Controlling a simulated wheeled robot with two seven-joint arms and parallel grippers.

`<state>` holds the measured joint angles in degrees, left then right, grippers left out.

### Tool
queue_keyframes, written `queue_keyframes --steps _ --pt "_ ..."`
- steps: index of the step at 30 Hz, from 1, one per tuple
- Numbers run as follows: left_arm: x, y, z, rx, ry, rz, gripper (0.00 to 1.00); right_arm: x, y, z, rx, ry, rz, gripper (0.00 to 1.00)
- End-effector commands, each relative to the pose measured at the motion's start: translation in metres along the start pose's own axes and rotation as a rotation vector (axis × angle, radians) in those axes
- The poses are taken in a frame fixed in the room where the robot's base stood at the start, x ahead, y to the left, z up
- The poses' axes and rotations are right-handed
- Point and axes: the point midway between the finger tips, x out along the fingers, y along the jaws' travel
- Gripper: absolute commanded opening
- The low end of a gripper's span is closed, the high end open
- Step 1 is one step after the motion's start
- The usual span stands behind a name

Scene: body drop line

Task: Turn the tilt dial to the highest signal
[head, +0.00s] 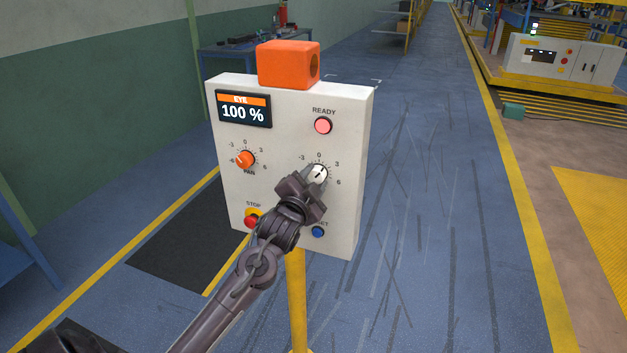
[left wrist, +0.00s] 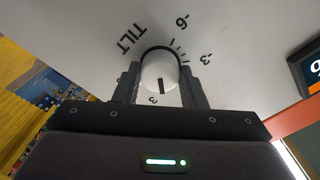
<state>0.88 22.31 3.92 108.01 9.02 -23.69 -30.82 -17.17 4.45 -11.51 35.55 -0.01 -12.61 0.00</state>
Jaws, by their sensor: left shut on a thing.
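The tilt dial (head: 318,174) is a white round knob on the right half of a pale control box (head: 347,110). My left gripper (head: 312,178) is shut on it, with one finger on each side. In the left wrist view, the dial (left wrist: 158,72) sits between the two fingers, and its black mark points close to the 3. The 0 is hidden there. The display (head: 243,110) reads EYE 100 %. The READY lamp (head: 323,126) looks pale pink. My right gripper is not in view.
The orange pan dial (head: 245,159) is left of my gripper. An orange block (head: 284,64) tops the box, which stands on a yellow post (head: 297,300). Floor to the right is clear.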

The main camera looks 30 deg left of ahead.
Motion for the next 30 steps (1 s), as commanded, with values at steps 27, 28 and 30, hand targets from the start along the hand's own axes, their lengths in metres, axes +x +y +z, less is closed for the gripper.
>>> queue_keyframes --steps 27,28,30 --pt "-0.017 0.003 0.002 -0.001 0.001 0.001 0.59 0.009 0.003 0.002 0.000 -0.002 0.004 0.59" --pt "-0.021 0.004 0.003 0.000 0.000 0.002 0.59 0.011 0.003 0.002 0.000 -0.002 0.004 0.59" --pt "-0.034 0.004 0.003 -0.001 0.000 0.001 0.59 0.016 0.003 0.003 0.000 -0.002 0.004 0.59"
